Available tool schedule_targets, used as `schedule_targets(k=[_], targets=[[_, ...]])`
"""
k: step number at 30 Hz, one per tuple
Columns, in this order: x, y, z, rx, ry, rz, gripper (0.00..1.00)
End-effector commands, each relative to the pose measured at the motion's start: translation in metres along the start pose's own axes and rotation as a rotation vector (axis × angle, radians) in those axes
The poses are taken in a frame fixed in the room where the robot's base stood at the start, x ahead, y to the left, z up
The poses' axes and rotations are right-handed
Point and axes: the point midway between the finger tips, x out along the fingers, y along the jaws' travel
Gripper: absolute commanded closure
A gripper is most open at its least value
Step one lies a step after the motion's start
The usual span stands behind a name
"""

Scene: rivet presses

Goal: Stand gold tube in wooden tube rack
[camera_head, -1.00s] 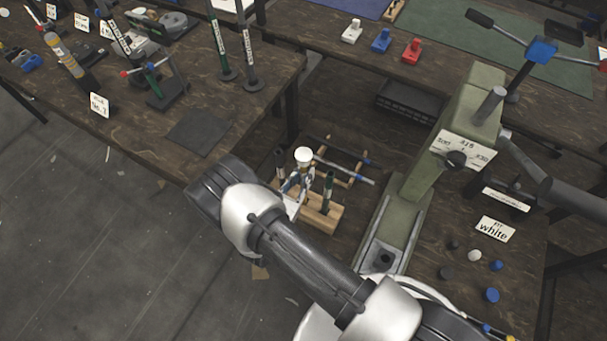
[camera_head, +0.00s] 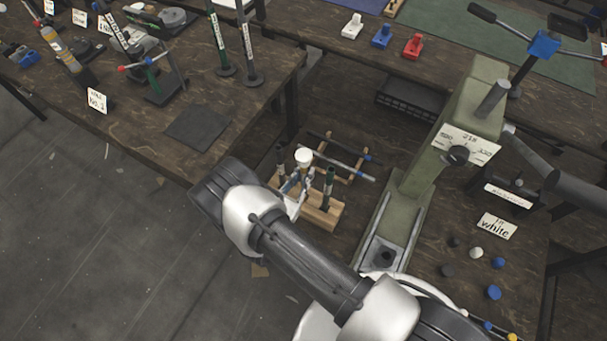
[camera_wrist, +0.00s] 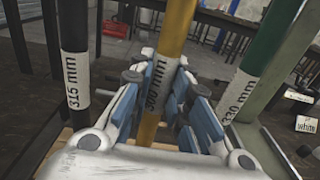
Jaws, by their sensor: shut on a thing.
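The gold tube (camera_wrist: 172,40), labelled 300 mm, stands roughly upright between the blue pads of my gripper (camera_wrist: 160,98). My gripper is shut on it. The wooden tube rack (camera_head: 320,215) is on the bench beside the green press, and my gripper is right at it in the head view (camera_head: 293,190). A black tube (camera_wrist: 74,55) labelled 315 mm stands to the left, and a green tube (camera_wrist: 262,50) labelled 330 mm to the right; the green one also shows in the rack (camera_head: 329,185). The gold tube's lower end is hidden, so I cannot tell how it sits.
A green press (camera_head: 452,150) stands close to the right of the rack. Behind the rack, a low wooden stand (camera_head: 353,165) holds lying rods. Small white, blue and black caps (camera_head: 494,292) lie at the lower right beside a "white" card (camera_head: 497,226).

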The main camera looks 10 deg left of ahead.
Motion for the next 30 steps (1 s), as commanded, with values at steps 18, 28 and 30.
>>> schedule_targets(k=[18,28,30], targets=[[0.000,0.001,-0.015,0.001,-0.001,0.000,1.00],[0.000,0.000,-0.024,0.001,-0.001,0.000,1.00],[0.000,0.000,-0.025,0.001,-0.001,0.000,1.00]])
